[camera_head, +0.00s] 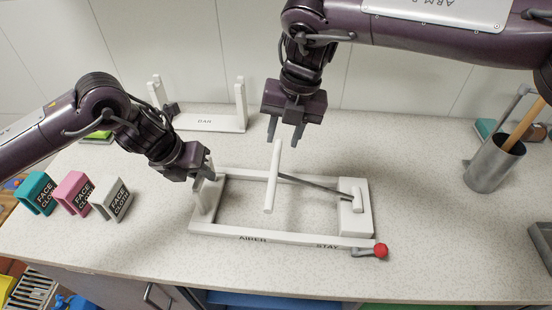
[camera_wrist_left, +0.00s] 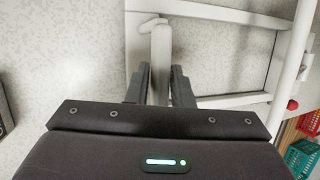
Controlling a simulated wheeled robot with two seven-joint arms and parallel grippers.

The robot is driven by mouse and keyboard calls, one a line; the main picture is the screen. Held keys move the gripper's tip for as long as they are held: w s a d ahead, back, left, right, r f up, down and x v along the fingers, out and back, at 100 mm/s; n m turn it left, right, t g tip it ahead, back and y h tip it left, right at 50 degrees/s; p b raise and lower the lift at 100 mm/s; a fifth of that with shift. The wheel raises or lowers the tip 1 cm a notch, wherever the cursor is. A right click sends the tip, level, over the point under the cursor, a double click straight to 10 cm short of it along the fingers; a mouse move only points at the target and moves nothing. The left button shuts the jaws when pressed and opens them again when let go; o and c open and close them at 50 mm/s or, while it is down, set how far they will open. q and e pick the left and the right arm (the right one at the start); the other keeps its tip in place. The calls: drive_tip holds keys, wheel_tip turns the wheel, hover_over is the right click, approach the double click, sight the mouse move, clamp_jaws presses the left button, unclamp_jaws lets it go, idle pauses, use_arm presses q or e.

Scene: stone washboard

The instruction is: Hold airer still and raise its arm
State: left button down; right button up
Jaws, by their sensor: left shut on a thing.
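The white airer (camera_head: 300,240) is a flat rectangular frame on the counter, lettered AIRER and STAY along its front rail. Its raised arm is a dark rod (camera_head: 312,184) running from a white block at the right end to a white crossbar (camera_head: 271,180), which stands above the frame. My left gripper (camera_head: 207,177) is shut on the white upright at the airer's left end; in the left wrist view the upright (camera_wrist_left: 160,55) sits between the fingers. A red knob (camera_head: 381,250) sits on a small lever at the front right corner.
A white BAR rack (camera_head: 210,122) with two posts stands behind. A metal pot (camera_head: 494,165) with a wooden handle stands at right. Counter between airer and pot is clear.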

sight(276, 158)
drive_tip(key=f, duration=0.2)
drive_tip(key=a+f, duration=0.1)
drive_tip(key=f, duration=0.5)
drive_tip(key=shift+a+f, duration=0.1)
drive_tip(key=shift+a, duration=0.3)
clamp_jaws()
